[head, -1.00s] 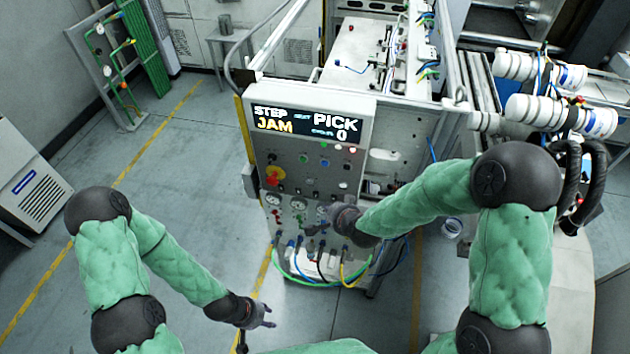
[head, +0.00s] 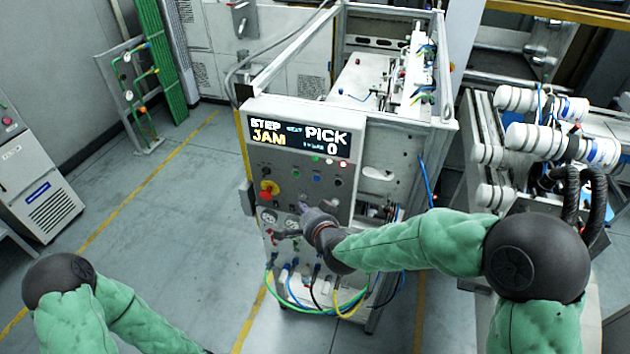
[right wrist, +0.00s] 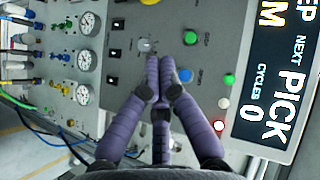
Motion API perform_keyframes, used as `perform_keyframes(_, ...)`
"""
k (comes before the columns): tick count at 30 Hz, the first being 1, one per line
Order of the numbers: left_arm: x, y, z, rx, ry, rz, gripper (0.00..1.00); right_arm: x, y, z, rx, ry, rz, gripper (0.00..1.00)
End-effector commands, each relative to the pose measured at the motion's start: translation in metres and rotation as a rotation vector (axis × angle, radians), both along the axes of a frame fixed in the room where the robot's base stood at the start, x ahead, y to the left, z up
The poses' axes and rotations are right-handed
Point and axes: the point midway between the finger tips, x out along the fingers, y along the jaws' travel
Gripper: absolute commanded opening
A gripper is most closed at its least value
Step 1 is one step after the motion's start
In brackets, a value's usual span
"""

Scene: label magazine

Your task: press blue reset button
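The control panel (head: 335,195) faces me below a display reading STEP JAM, NEXT PICK and a 0. The blue button (head: 311,177) sits on it, right of a green one. In the right wrist view the blue button (right wrist: 186,75) shows just right of my fingertips. My right gripper (head: 303,210) is in front of the panel, below the buttons. In the right wrist view its purple fingers (right wrist: 160,72) are drawn together with nothing held. I cannot tell whether they touch the panel. My left gripper is out of view.
A green button (right wrist: 190,37), black switches and gauges (right wrist: 84,93) lie close by on the panel. A red-and-yellow emergency stop (head: 268,189) is at its left. Coloured hoses (head: 345,306) hang below. White rollers (head: 560,140) stand at right; the floor at left is clear.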

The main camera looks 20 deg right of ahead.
Motion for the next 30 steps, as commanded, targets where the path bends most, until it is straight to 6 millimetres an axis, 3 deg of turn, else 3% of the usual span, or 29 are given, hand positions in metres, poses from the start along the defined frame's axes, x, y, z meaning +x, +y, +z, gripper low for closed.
perform_keyframes(8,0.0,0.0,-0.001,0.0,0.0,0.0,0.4,0.013,-0.009,-0.001,-0.002,-0.001,-0.001,0.0)
perform_keyframes(19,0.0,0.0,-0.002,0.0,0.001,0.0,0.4,0.051,-0.035,-0.001,-0.002,0.001,-0.002,0.0)
perform_keyframes(30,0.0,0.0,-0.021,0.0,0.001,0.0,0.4,0.072,-0.049,-0.002,-0.001,0.001,0.0,0.0)
